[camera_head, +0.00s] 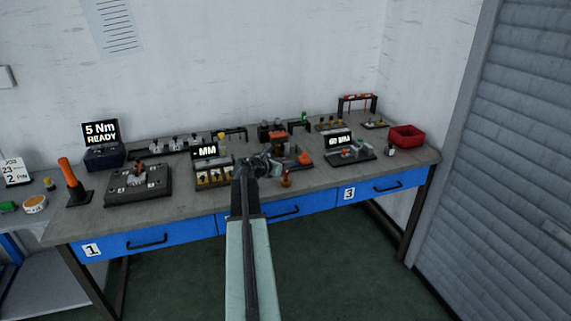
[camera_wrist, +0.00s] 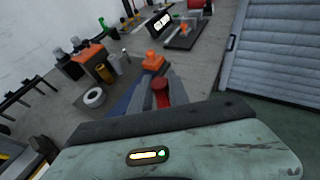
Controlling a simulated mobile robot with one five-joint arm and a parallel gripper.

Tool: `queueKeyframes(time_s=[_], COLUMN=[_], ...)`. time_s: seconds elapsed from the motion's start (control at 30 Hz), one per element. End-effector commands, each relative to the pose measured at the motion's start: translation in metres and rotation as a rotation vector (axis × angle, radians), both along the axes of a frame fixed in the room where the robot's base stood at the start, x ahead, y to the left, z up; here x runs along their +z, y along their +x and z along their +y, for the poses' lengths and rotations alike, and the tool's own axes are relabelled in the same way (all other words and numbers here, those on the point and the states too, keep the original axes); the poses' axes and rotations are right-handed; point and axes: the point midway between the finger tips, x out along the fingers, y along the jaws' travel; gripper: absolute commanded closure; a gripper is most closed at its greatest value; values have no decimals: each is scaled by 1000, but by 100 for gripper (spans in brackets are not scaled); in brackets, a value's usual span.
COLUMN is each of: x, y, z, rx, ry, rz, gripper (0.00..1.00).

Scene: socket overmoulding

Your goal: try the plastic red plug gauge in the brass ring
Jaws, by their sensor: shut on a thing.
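My gripper (camera_wrist: 158,94) is shut on the red plug gauge (camera_wrist: 163,92), whose red upper part shows between the fingers in the wrist view. In the head view, my gripper (camera_head: 274,168) is over the front middle of the bench, with a small red and yellowish piece (camera_head: 286,180) beside its tips. A brass-coloured round piece (camera_wrist: 103,72) stands at the left in the wrist view, apart from my gripper. I cannot tell whether it is the brass ring. The gauge's lower end is hidden.
A pale ring (camera_wrist: 94,97) lies on a dark plate left of my gripper. An orange piece (camera_wrist: 153,61) stands just beyond the fingers, and a black and orange block (camera_wrist: 78,64) farther left. A red bin (camera_head: 407,136) is at the bench's right end. Bare bench lies along the front edge.

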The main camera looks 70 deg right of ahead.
Motion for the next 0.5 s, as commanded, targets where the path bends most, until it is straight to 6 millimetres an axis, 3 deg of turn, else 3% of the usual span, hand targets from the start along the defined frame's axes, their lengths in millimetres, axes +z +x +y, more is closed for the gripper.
queueKeyframes(time_s=[0.5], x=[-7], y=[0], z=[0], rx=[0], ry=[0], rz=[0], gripper=[100])
